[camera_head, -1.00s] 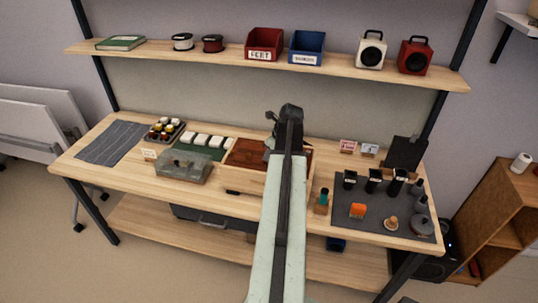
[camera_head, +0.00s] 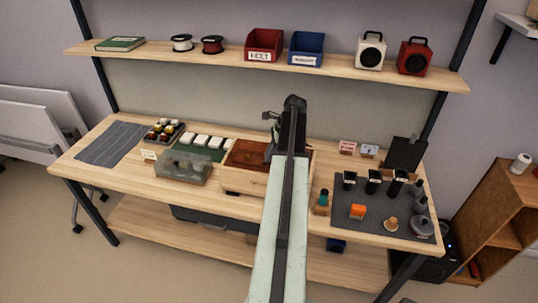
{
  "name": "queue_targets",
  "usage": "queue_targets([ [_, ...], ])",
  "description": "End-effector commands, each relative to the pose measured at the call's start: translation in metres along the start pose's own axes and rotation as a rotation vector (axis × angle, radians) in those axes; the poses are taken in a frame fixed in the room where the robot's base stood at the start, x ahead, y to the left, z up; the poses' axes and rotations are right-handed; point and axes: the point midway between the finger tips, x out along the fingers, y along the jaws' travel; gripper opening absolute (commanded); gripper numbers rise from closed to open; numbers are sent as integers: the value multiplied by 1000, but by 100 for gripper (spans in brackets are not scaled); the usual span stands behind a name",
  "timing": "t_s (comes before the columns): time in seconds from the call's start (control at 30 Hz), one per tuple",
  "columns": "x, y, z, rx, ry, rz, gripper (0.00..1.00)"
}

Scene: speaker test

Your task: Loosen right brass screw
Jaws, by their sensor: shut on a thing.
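My gripper (camera_head: 272,120) is at the far end of my raised arm, over the back of the workbench and behind the wooden box with the red-brown interior (camera_head: 250,154). My arm hides most of it, so its fingers do not show clearly. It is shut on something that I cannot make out. No brass screw can be made out in this view. A white speaker (camera_head: 371,51) and a red speaker (camera_head: 415,57) stand on the shelf, apart from my gripper.
The workbench (camera_head: 120,180) holds a grey mat (camera_head: 110,143), a clear lidded box (camera_head: 183,168) and, at right, a dark mat (camera_head: 350,218) with black cups, an orange block (camera_head: 358,212) and small dark items. A red bin (camera_head: 264,44) and a blue bin (camera_head: 306,48) are on the shelf above.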

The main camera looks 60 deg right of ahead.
Motion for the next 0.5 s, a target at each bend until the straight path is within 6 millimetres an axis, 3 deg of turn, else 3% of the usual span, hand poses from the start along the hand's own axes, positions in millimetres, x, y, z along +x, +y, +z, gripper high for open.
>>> queue_targets([
  [0.5, 0, -9, 1, -451, 3, 185, 0],
])
